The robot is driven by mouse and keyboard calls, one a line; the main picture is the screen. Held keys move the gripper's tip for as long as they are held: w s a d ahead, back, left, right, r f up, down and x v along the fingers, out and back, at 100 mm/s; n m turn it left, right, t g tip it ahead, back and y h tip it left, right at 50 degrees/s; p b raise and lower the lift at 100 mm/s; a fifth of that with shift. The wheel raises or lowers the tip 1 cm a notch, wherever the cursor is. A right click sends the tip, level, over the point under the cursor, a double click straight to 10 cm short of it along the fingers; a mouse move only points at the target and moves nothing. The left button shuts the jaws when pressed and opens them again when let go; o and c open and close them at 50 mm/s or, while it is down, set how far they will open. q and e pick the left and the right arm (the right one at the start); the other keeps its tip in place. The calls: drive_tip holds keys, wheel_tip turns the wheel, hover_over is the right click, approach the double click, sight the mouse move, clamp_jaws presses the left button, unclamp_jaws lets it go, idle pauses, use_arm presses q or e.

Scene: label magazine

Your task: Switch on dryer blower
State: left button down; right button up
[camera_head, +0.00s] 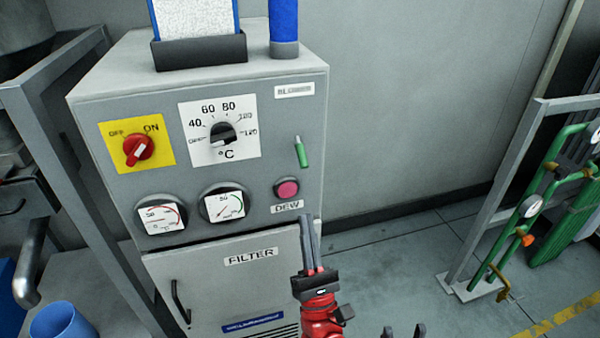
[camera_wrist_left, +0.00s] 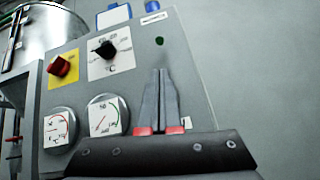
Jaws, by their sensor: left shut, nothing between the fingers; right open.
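The grey dryer cabinet (camera_head: 258,115) has a small toggle with a green lever (camera_head: 301,153) on the right of its panel, under a white label that seems to read BLOWER (camera_head: 294,90). The green end hangs downward. In the left wrist view the green tip (camera_wrist_left: 160,41) shows above the fingers. My left gripper (camera_head: 306,218) is shut and empty, fingers pointing up, below the toggle near the DEW label (camera_head: 287,207). It looks apart from the toggle. My left fingers (camera_wrist_left: 159,72) hide part of the panel in the wrist view. My right gripper (camera_head: 404,329) is open at the bottom edge, mostly out of frame.
A red rotary switch (camera_head: 138,150) points toward ON. A black temperature dial (camera_head: 222,134), two gauges (camera_head: 160,216) (camera_head: 223,204) and a pink DEW button (camera_head: 287,189) share the panel. A grey frame with green pipes (camera_head: 553,150) stands right. Floor between is clear.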

sight(301, 154)
use_arm(q)
drive_tip(key=p+x, duration=0.2)
drive_tip(key=x, duration=0.8)
drive_tip(key=shift+w+f, duration=0.1)
drive_tip(key=shift+w, duration=0.1)
